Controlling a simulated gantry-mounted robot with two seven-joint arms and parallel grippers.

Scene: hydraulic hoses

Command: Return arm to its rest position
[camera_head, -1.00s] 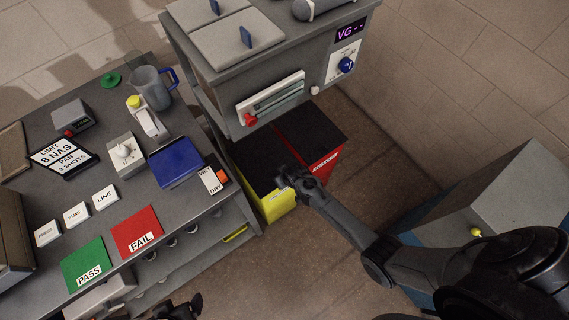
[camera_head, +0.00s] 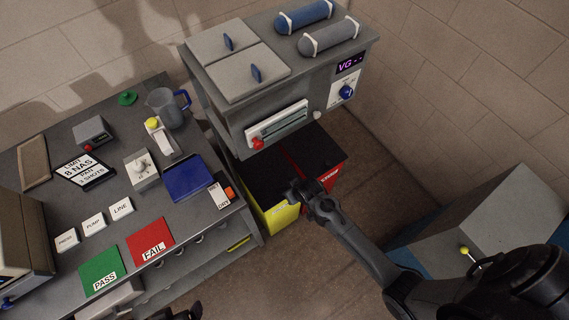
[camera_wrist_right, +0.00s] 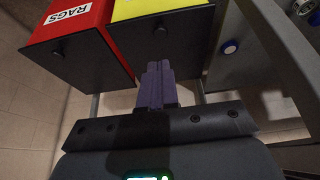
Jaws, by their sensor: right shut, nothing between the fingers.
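My right arm (camera_head: 365,245) reaches in from the lower right of the head view. Its gripper (camera_head: 298,191) hangs over or in front of the yellow bin (camera_head: 281,219) and the red bin (camera_head: 328,180); the exact gap cannot be told. In the right wrist view the gripper's fingers (camera_wrist_right: 157,82) are together and empty, with the dark faces of the yellow bin (camera_wrist_right: 150,9) and the red bin (camera_wrist_right: 62,18), labelled RAGS, beyond them. Only a dark piece of my left gripper (camera_head: 187,313) shows at the bottom edge; its fingers cannot be made out.
A grey bench (camera_head: 62,209) at left carries green PASS (camera_head: 102,268) and red FAIL (camera_head: 150,240) mats, a blue tray (camera_head: 188,178) and a jug (camera_head: 164,106). A grey box (camera_head: 505,215) stands at right, near my right arm.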

